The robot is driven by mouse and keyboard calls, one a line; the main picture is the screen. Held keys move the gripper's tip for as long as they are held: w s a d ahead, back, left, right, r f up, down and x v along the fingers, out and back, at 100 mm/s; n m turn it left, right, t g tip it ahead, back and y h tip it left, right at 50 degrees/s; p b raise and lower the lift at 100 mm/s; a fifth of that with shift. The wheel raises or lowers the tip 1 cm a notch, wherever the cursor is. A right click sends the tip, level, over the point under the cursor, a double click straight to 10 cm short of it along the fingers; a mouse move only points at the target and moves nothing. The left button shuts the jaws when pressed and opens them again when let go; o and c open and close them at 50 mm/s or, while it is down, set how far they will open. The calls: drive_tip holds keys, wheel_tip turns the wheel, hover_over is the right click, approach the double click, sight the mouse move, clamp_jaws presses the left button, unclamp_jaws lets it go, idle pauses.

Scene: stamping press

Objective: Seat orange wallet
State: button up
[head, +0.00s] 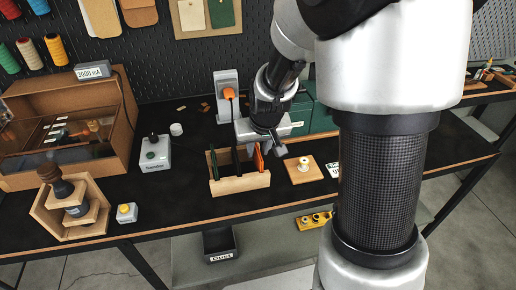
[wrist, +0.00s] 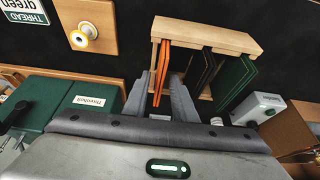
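The orange wallet (wrist: 161,66) stands on edge in a wooden rack (wrist: 205,35), at the end of a row of wallets. In the head view the wallet (head: 259,159) shows at the right end of the rack (head: 241,185). My gripper (head: 268,143) is just above and behind that end. In the wrist view my gripper's fingers (wrist: 167,98) are apart, with the near end of the wallet reaching into the gap, closer to the left finger. Contact cannot be made out. Black wallets (wrist: 200,68) and a green wallet (wrist: 235,82) stand beside it in the rack.
A wooden block with a thread spool (head: 303,164) lies right of the rack. A green box (head: 322,118) stands behind.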

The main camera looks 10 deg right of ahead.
drive_tip(key=shift+r, duration=0.1)
drive_tip(key=p+v, duration=0.1)
drive_tip(key=v, duration=1.6)
drive_tip(key=shift+p, duration=0.4)
drive_tip(key=shift+s+r, duration=0.15)
drive_tip(key=s+r+p, duration=0.2)
drive_tip(key=s+r, duration=0.2)
drive_tip(key=s, duration=0.3)
drive_tip(key=s+r+t+p, duration=0.1)
drive_tip(key=s+r+p, duration=0.2)
drive_tip(key=s, duration=0.5)
drive_tip(key=shift+r, duration=0.85)
drive_tip(key=shift+a, duration=0.1)
